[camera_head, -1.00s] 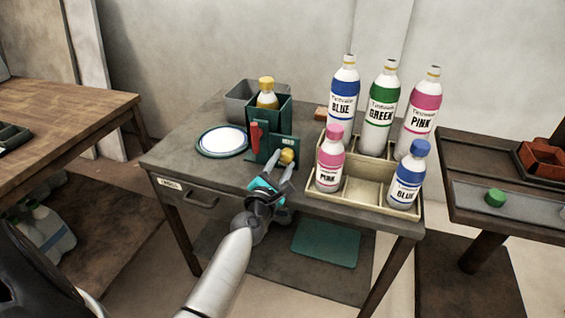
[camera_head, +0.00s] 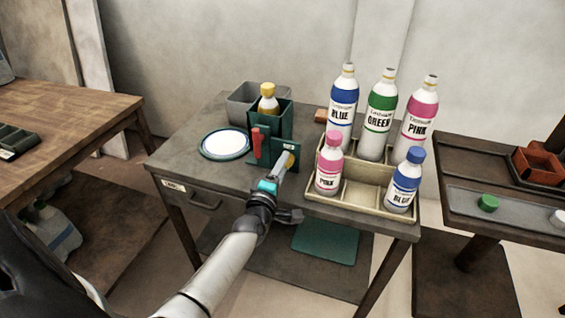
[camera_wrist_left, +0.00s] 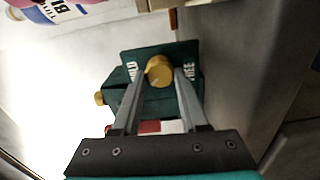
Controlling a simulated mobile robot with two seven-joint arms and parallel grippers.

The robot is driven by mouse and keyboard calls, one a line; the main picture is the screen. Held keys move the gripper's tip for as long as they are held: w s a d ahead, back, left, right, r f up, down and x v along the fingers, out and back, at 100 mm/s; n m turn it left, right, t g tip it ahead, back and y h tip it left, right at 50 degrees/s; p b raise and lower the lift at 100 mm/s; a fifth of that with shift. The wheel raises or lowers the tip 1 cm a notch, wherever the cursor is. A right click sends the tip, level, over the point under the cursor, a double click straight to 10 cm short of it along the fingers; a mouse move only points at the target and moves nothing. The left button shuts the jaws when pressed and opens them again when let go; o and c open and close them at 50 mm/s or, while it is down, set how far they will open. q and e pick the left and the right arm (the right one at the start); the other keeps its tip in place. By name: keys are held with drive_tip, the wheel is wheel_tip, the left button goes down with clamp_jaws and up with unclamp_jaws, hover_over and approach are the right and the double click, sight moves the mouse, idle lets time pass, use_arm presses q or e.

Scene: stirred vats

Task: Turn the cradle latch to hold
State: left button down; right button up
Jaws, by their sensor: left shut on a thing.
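The dark green cradle (camera_head: 284,119) stands on the grey table and holds a bottle with a yellow cap (camera_head: 268,103). A red handle (camera_head: 257,143) is on its front left. The yellow latch knob (camera_head: 290,159) sits on a green plate to the right, mostly covered by my fingers. In the left wrist view the knob (camera_wrist_left: 159,70) is between the fingertips, with HOLD lettering on its left and FREE on its right. My left gripper (camera_head: 284,164) is shut on the knob. Which label the knob points to cannot be told. My right gripper is not in view.
A cream crate (camera_head: 357,195) with small pink and blue bottles is close on the right. Tall blue, green and pink bottles stand behind.

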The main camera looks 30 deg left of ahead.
use_arm(q)
drive_tip(key=m, duration=0.1)
drive_tip(key=m+p, duration=0.1)
drive_tip(key=m, duration=0.1)
drive_tip(key=shift+r+m+p, duration=0.25)
drive_tip(key=shift+m+p, duration=0.1)
drive_tip(key=shift+m, duration=0.45)
drive_tip(key=shift+m+p, duration=0.85)
drive_tip(key=shift+m, duration=0.85)
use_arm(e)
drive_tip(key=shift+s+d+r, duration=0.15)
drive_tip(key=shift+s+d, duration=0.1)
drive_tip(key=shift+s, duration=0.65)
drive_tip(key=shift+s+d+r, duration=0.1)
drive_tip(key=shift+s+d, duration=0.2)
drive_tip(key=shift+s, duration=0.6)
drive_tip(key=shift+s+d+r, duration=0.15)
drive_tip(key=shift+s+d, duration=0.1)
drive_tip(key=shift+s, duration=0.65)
use_arm(q)
drive_tip(key=shift+m, duration=0.3)
drive_tip(key=shift+c, duration=2.1)
unclamp_jaws()
drive_tip(key=shift+f, duration=0.1)
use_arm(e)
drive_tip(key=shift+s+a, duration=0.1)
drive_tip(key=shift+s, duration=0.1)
